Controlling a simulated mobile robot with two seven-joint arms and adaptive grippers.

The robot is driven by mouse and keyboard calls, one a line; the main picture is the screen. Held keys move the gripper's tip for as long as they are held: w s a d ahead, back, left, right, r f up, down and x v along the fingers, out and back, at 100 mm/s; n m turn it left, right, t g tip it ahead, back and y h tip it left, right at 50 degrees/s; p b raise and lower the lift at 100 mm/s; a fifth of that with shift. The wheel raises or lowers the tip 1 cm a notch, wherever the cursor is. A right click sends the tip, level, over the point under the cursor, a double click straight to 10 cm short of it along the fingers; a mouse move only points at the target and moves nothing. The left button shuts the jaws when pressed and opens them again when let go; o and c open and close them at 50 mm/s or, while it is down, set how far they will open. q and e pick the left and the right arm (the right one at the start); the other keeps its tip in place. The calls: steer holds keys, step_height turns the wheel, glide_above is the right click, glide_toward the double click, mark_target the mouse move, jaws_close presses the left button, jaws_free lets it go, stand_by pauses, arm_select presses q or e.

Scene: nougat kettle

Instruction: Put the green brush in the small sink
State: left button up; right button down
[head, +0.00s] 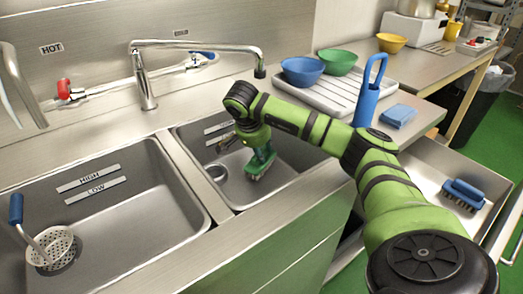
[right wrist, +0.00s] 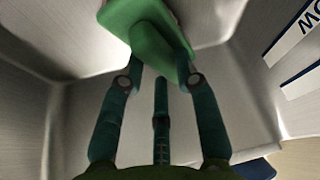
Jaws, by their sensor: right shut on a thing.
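The green brush (head: 261,165) is inside the small sink (head: 238,193), the right-hand basin in the head view. My right gripper (head: 257,150) reaches down into this basin and is shut on the brush. In the right wrist view my right gripper (right wrist: 160,68) has its teal fingers against the green brush (right wrist: 150,28), which is cut off at the top edge. The brush's underside is mostly hidden, so I cannot tell whether it touches the sink floor. My left gripper is not in view.
A larger sink (head: 120,225) with a blue-handled strainer (head: 48,247) lies to the left. A faucet (head: 195,45) arches behind the basins. Blue (head: 302,70) and green bowls (head: 338,60) stand behind my arm. A blue brush (head: 464,192) lies in the open drawer at right.

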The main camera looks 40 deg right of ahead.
steer(key=shift+w+d+f, duration=0.35)
steer(key=shift+w+f, duration=0.05)
steer(key=shift+f, duration=0.25)
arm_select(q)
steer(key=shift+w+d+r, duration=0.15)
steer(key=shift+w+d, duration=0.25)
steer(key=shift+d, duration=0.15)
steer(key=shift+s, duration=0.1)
